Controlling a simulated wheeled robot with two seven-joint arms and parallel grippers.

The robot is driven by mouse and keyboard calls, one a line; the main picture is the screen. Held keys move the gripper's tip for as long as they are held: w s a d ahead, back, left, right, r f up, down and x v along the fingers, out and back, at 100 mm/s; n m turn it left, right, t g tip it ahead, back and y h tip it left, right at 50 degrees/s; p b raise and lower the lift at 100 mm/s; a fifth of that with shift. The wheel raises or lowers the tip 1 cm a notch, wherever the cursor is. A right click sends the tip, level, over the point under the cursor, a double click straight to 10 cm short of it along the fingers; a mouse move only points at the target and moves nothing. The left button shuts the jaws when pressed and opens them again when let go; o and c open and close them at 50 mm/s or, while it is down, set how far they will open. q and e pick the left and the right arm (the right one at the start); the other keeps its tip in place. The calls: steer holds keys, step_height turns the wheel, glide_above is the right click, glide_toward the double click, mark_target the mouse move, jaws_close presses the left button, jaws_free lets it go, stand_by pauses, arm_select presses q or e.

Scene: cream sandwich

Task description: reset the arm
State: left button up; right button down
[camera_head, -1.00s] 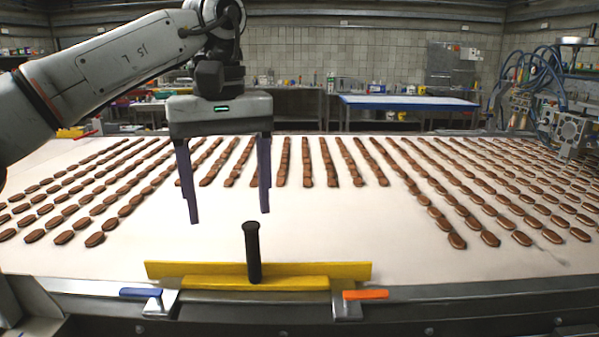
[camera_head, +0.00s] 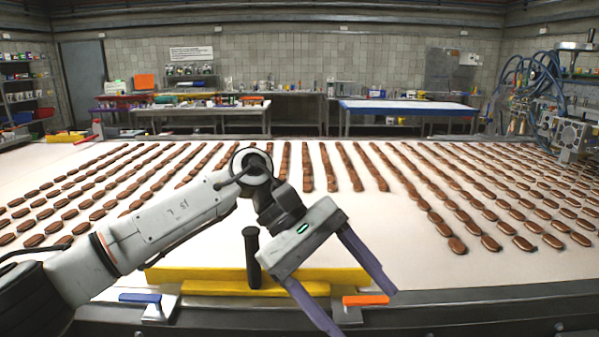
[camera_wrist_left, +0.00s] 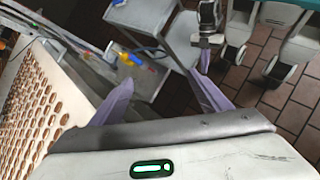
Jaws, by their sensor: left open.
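My left arm reaches in from the left in the head view. Its gripper (camera_head: 364,313) is open, with two purple fingers spread and tilted down to the right. Nothing is between them. The gripper is over the front edge of the white belt, just right of a black upright handle (camera_head: 252,258) on a yellow bar (camera_head: 160,275). In the left wrist view my open gripper (camera_wrist_left: 162,80) points past the belt's edge towards the tiled floor (camera_wrist_left: 250,90).
Rows of brown oval biscuits (camera_head: 305,165) cover the far part of the white belt (camera_head: 340,225). A blue lever (camera_head: 140,297) and an orange lever (camera_head: 366,300) flank the yellow bar. A machine with blue hoses (camera_head: 565,130) stands at the right.

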arm_select(q)
steer(key=s+d+n+g+h, duration=0.1)
steer(key=s+d+n+h, duration=0.3)
steer(key=d+n+h, duration=0.4)
steer(key=w+a+f+n+t+h, duration=0.1)
steer(key=w+a+n+t+h, duration=0.2)
steer(key=n+t, duration=0.65)
steer(key=w+a+f+n+t+h, duration=0.2)
steer(key=w+a+n+t, duration=0.3)
steer(key=n, duration=0.8)
steer(key=s+a+f+n+t+y, duration=0.1)
steer(key=a+f+n+t+y, duration=0.3)
steer(key=a+f+n+y, duration=0.45)
steer(key=s+a+f+n+t+y, duration=0.1)
steer(key=a+f+n+t+y, duration=0.3)
steer(key=f+n, duration=0.8)
steer(key=s+a+f+n+g+y, duration=0.3)
steer(key=s+a+f+n, duration=0.3)
steer(key=s+f, duration=0.3)
steer(key=s+a+f+n+g+y, duration=0.3)
steer(key=s+a+f+n+g, duration=0.2)
steer(key=s+f, duration=0.4)
steer(key=shift+s+a+n, duration=0.7)
steer(key=shift+s+a, duration=0.05)
steer(key=shift+s, duration=0.1)
steer(key=shift+f, duration=0.1)
